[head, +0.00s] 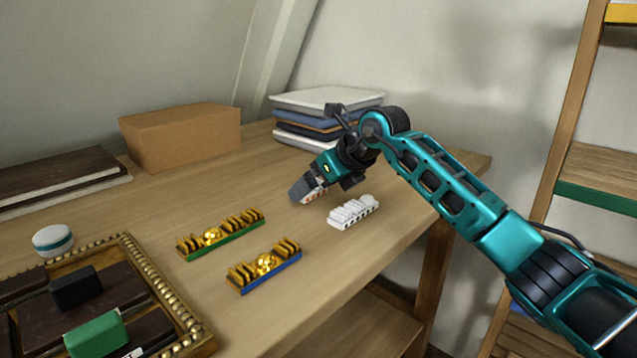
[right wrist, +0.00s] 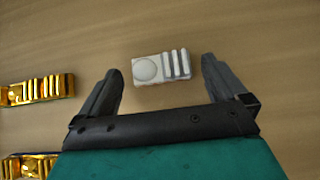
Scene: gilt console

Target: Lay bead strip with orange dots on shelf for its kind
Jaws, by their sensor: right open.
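A white bead strip (head: 353,212) with small dark marks on its side lies on the wooden table; I cannot make out orange dots. It also shows in the right wrist view (right wrist: 162,67), just beyond and between the fingertips. A gold strip with a green base (head: 220,238) and a gold strip with a blue base (head: 264,270) lie to its left. My right gripper (head: 298,194) is open and empty, over the table left of the white strip in the head view. A shelf unit at the right has a green-edged board (head: 597,197) and a yellow-edged board (head: 620,14).
A beaded gilt tray (head: 170,287) with dark, black and green blocks is at the front left. A round white box (head: 53,240), a cardboard box (head: 180,137), dark boards (head: 62,174) and a folded stack (head: 325,115) stand around it and behind. The table's right edge drops off.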

